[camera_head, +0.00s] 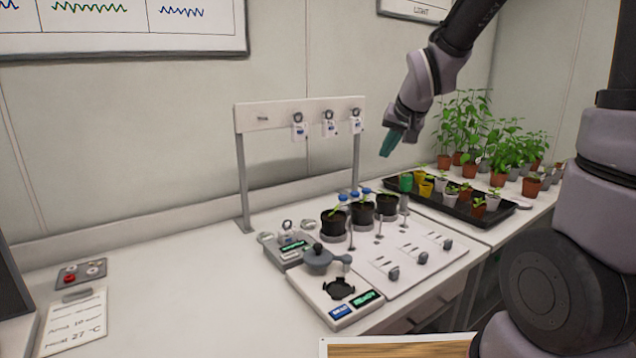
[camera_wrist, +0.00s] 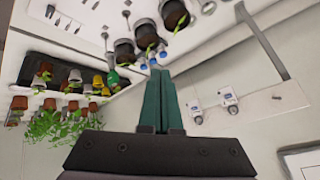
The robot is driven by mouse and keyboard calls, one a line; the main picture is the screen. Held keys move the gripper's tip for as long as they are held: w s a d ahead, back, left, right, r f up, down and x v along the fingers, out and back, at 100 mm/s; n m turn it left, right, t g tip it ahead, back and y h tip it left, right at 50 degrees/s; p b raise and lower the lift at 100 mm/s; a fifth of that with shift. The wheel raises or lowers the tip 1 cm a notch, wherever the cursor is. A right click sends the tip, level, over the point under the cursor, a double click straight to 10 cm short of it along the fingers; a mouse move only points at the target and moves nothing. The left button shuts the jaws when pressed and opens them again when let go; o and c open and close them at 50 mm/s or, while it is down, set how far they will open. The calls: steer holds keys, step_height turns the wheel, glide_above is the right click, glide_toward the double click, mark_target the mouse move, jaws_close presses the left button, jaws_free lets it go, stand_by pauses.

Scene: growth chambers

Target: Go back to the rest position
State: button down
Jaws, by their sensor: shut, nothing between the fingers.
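My gripper (camera_head: 391,143) hangs in the air above the bench, in front of the back wall and to the right of the white rack. Its green fingers are together with nothing between them. In the wrist view the shut fingers (camera_wrist: 161,100) point toward the bench edge by the wall. My arm reaches in from the upper right. The gripper touches nothing.
Below stand several black pots (camera_head: 362,212) on a white panel (camera_head: 410,265), and a black tray (camera_head: 455,207) of small pots. Tall plants (camera_head: 470,120) stand behind the tray. The white rack (camera_head: 262,115) holds hanging tags. The bench's left part (camera_head: 180,290) is mostly clear.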

steer(key=s+d+r, duration=0.2)
steer(key=s+r, duration=0.1)
steer(key=s, duration=0.3)
steer(key=s+d+r+m, duration=0.1)
steer(key=s+d+r, duration=0.2)
steer(key=s, duration=0.4)
steer(key=s+d+r, duration=0.3)
steer(key=s+r, duration=0.1)
steer(key=s, duration=0.3)
steer(key=shift+s+r+m+g, duration=0.25)
steer(key=shift+r+m+g, duration=0.05)
steer(key=shift+r+m, duration=0.1)
